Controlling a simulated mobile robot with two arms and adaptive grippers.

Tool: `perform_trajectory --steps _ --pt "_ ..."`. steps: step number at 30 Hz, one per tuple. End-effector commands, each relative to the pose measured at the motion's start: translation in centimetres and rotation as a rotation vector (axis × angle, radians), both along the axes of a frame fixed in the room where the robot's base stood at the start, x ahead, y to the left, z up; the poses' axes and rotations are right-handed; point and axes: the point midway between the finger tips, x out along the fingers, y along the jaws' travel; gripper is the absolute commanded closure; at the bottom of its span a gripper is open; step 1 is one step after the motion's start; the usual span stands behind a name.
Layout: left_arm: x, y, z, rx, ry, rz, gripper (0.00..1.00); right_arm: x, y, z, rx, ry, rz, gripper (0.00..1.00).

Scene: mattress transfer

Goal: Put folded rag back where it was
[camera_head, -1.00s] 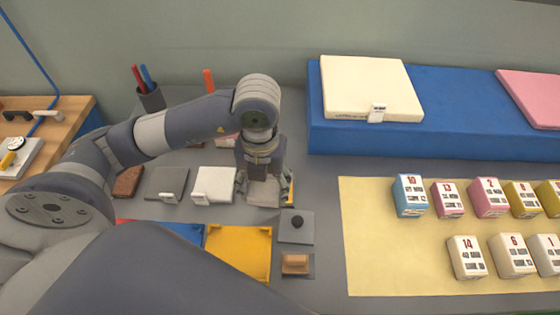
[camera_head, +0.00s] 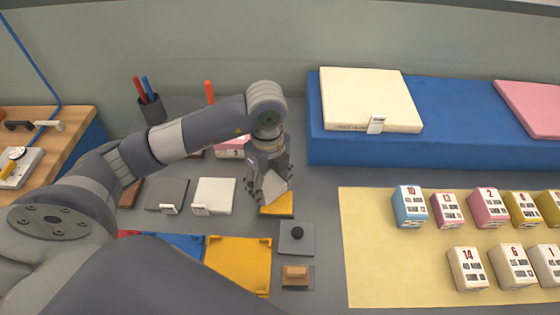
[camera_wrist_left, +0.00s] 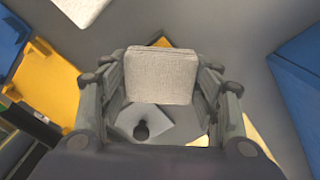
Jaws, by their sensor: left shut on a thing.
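My left gripper (camera_head: 268,190) is shut on the folded rag (camera_head: 276,187), a pale grey-white folded cloth that looks tilted in the head view. In the left wrist view the rag (camera_wrist_left: 162,75) sits between the two fingers of the left gripper (camera_wrist_left: 163,95). It is over the grey tabletop, near a small flat yellow-orange piece (camera_head: 278,207) that shows just below it. Whether the rag touches that piece I cannot tell. My right gripper is not in view.
A grey plate with a black knob (camera_head: 296,237) and a small wooden block (camera_head: 295,276) lie close in front. A yellow tray (camera_head: 238,262) and a white pad (camera_head: 214,195) are to the left. A blue platform (camera_head: 440,150) and a yellow mat (camera_head: 400,270) with numbered blocks stand right.

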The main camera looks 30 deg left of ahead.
Motion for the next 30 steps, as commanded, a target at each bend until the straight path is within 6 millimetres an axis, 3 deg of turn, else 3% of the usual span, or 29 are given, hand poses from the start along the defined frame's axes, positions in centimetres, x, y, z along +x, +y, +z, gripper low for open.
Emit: perform_trajectory --steps 9,15,21,30 --pt "6.0 1.4 -0.3 0.000 0.000 0.001 0.61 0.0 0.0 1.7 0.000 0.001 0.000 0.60" --pt "8.7 2.0 -0.7 0.000 -0.001 0.000 0.61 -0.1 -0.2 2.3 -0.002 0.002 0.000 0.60" --pt "9.5 2.2 -1.2 0.000 0.002 -0.002 0.61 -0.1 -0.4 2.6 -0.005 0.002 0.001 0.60" --pt "9.5 2.2 -4.4 0.000 0.001 -0.003 0.61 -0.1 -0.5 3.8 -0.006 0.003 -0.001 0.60"
